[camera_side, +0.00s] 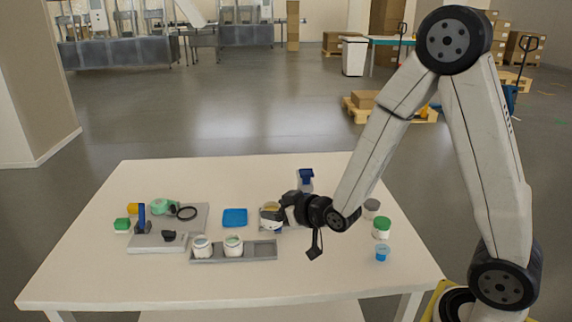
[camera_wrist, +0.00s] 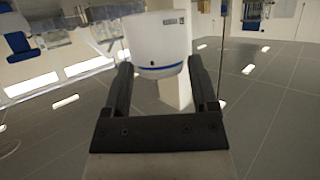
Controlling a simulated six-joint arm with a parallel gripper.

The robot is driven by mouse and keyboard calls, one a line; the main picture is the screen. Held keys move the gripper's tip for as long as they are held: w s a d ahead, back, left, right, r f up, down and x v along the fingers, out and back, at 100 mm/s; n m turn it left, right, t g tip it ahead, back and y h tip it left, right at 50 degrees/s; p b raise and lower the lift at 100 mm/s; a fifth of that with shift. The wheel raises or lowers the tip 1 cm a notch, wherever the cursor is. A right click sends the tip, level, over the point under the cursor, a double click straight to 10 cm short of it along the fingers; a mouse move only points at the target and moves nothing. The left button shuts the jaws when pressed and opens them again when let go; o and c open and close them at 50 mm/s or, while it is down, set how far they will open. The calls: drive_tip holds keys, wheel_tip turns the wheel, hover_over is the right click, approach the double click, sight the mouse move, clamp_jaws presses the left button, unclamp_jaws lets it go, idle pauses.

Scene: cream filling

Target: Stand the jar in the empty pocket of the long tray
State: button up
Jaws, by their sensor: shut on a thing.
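My gripper (camera_side: 279,212) is shut on a white jar (camera_side: 269,222), above or just behind the right part of the long tray. In the wrist view the jar (camera_wrist: 158,45) is white with a blue stripe and a small label, between the two dark fingers of the gripper (camera_wrist: 160,76). The long grey tray (camera_side: 262,252) lies near the table's front. Two open white jars stand in it, one at the left (camera_side: 201,247) and one in the middle (camera_side: 233,246). The tray's right pocket is empty. Whether the held jar touches anything is unclear in these views.
A blue square dish (camera_side: 235,217) lies behind the tray. A grey board (camera_side: 185,220) with tape, a black ring and small tools is at the left. A green-lidded jar (camera_side: 382,228), a grey-lidded jar (camera_side: 371,208) and a blue cup (camera_side: 382,253) stand at the right. The front table area is clear.

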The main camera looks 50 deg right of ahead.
drive_tip(key=shift+a, duration=0.35)
drive_tip(key=m+h, duration=0.2)
hover_over(269, 254)
drive_tip(key=shift+f, duration=1.95)
drive_tip(key=shift+n, duration=0.3)
drive_tip(key=shift+f, duration=2.25)
drive_tip(key=shift+f, duration=1.75)
